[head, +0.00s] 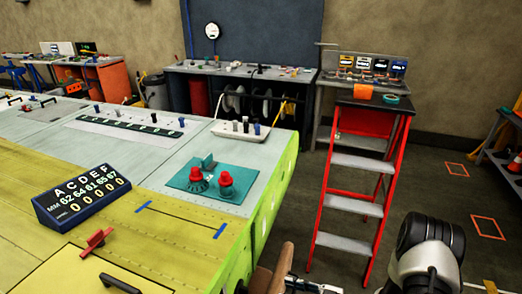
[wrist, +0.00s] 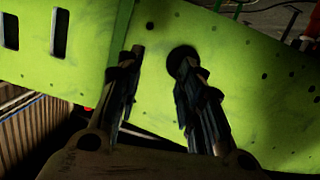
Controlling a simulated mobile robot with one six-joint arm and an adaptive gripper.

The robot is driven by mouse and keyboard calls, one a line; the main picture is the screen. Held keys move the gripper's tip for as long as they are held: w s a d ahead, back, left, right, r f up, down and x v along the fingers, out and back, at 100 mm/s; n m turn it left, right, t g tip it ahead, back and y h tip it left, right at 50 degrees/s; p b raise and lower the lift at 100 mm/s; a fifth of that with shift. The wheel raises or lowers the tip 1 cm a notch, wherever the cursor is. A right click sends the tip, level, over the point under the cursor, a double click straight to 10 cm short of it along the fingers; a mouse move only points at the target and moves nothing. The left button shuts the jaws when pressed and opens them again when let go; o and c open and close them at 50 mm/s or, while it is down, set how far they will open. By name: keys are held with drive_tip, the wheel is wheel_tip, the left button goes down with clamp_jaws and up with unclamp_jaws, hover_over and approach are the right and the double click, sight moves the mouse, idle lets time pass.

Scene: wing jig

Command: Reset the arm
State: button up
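My gripper (wrist: 160,60) shows in the wrist view with its two dark fingers apart and nothing between them. It points at a bright green panel (wrist: 230,75) with small holes, one larger dark round hole and two slots at the left. The right fingertip overlaps the edge of the round hole; I cannot tell whether it touches the panel. In the head view, a white and black link of my arm (head: 430,250) is at the lower right. The green side of the wing jig (head: 268,205) shows there too, but I cannot clearly make out my gripper's fingers.
A red stepladder (head: 385,205) stands right of the jig, with an orange item and tape on top. The jig's top holds a teal plate (head: 215,184) with red knobs, a number display (head: 80,197) and a white tray (head: 228,135).

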drive_tip(key=w+d+r+m+t+h, duration=0.2)
drive_tip(key=w+d+r+h, duration=0.6)
drive_tip(key=w+r, duration=0.3)
drive_tip(key=d+r+m+h, duration=0.45)
drive_tip(key=r+h, duration=0.25)
drive_tip(key=r, duration=0.7)
drive_tip(key=s+r+m+g+h, duration=0.1)
drive_tip(key=s+r+m, duration=0.1)
drive_tip(key=s+r, duration=0.35)
drive_tip(key=s+r+m+h, duration=0.1)
drive_tip(key=s+r+m, duration=0.2)
drive_tip(key=s, duration=0.6)
drive_tip(key=s+a+m+g+y, duration=0.1)
drive_tip(key=s+a, duration=0.3)
drive_tip(key=s, duration=0.5)
drive_tip(key=s+a+m+g+y, duration=0.1)
drive_tip(key=s+a, duration=0.3)
drive_tip(key=s, duration=0.5)
drive_tip(key=shift+a+m+g, duration=0.2)
drive_tip(key=shift+m+g, duration=0.15)
drive_tip(key=shift+g, duration=0.05)
